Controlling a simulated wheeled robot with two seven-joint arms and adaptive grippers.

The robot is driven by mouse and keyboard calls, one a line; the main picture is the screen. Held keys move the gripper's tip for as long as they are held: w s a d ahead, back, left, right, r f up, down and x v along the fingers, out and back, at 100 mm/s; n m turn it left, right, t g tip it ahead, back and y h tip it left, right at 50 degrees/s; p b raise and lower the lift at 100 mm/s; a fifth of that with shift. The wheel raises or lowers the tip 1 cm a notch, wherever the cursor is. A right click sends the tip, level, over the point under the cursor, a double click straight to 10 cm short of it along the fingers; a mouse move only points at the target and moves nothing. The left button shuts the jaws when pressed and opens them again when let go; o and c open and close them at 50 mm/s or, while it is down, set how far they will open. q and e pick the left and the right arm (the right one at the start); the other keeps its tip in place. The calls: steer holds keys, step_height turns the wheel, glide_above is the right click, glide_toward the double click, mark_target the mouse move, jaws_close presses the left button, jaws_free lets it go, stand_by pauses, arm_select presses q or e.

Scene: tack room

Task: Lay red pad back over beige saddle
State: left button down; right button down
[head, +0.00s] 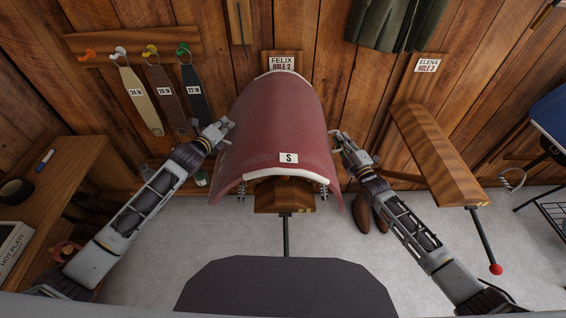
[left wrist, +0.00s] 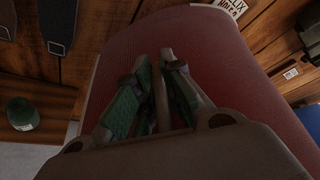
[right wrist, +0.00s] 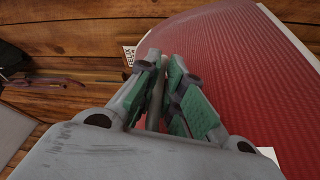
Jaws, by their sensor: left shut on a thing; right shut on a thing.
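The red pad (head: 275,125) is a ribbed, curved sheet with pale trim and a white "S" label (head: 288,158). It arches over the wooden rack arm (head: 284,195) under the "FELIX HOLE 2" sign. My left gripper (head: 222,133) is shut at the pad's left side, and my right gripper (head: 342,143) is shut at its right side. The pad also fills much of the left wrist view (left wrist: 215,60) and the right wrist view (right wrist: 235,70). A thin strip shows between the fingers in both wrist views. I cannot make out a beige saddle; the pad covers whatever lies beneath.
An empty wooden rack arm (head: 437,155) under the "ELENA HOLE 3" sign juts out on the right, with a red-tipped rod. Straps hang from a peg board (head: 135,45) at the left. A wooden bench (head: 50,195) stands at far left. Brown boots (head: 368,215) stand on the floor.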

arm_select(q)
steer(key=shift+d+f, duration=0.1)
steer(key=shift+d, duration=0.1)
arm_select(e)
steer(key=shift+a, duration=0.2)
arm_select(q)
steer(key=c, duration=1.9)
jaws_free()
arm_select(e)
steer(key=c, duration=1.9)
jaws_free()
steer(key=shift+f, duration=0.1)
steer(key=shift+c, duration=0.2)
arm_select(q)
steer(key=o, duration=0.4)
arm_select(e)
steer(key=o, duration=0.4)
steer(key=shift+d, duration=0.1)
arm_select(q)
steer(key=o, duration=0.8)
steer(key=shift+a, duration=0.2)
arm_select(e)
steer(key=shift+d, duration=0.1)
arm_select(q)
steer(key=shift+s, duration=0.2)
steer(key=v, duration=1.1)
steer(key=shift+s, duration=0.3)
arm_select(e)
steer(key=shift+o, duration=0.4)
